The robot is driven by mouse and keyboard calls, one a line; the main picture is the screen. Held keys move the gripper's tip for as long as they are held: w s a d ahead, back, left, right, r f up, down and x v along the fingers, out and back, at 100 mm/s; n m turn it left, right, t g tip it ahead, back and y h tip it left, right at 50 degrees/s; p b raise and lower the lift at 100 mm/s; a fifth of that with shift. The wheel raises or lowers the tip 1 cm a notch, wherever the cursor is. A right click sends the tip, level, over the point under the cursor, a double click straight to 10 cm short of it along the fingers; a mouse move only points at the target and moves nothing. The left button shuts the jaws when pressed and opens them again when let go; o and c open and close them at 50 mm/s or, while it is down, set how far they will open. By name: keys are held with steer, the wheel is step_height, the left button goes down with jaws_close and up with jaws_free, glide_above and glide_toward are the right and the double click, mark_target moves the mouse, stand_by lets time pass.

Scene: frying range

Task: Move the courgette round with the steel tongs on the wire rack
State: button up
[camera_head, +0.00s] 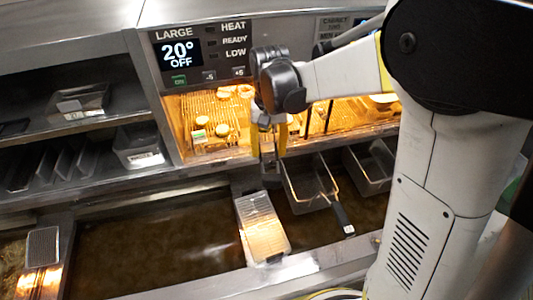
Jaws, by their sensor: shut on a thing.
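My gripper (269,142) is in front of the lit cabinet, its yellow fingers pointing down. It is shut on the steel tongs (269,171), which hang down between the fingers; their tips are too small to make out. Small pale, greenish round pieces (222,129) lie on the wire rack (207,106) in the lit cabinet, left of my gripper and apart from it. They look like courgette rounds, but I cannot tell which one the task names. I cannot see any piece held in the tongs.
Below are dark oil vats (155,245), a sloping metal tray (262,228), and a fry basket (308,185) with a black handle (342,218). Steel containers (138,145) stand on shelves at the left. More orange-lit food lies at the cabinet's back.

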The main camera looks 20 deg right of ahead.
steer(key=w+d+f+b, duration=0.1)
steer(key=w+d+f, duration=0.1)
steer(key=w, duration=0.6)
steer(key=shift+f+b, duration=0.4)
steer(key=shift+f, duration=0.5)
steer(key=o, duration=0.9)
steer(key=s+r, duration=0.1)
steer(key=s, duration=0.5)
steer(key=s+r+p, duration=0.1)
steer(key=s, duration=0.6)
steer(key=s+r, duration=0.2)
steer(key=s, duration=0.5)
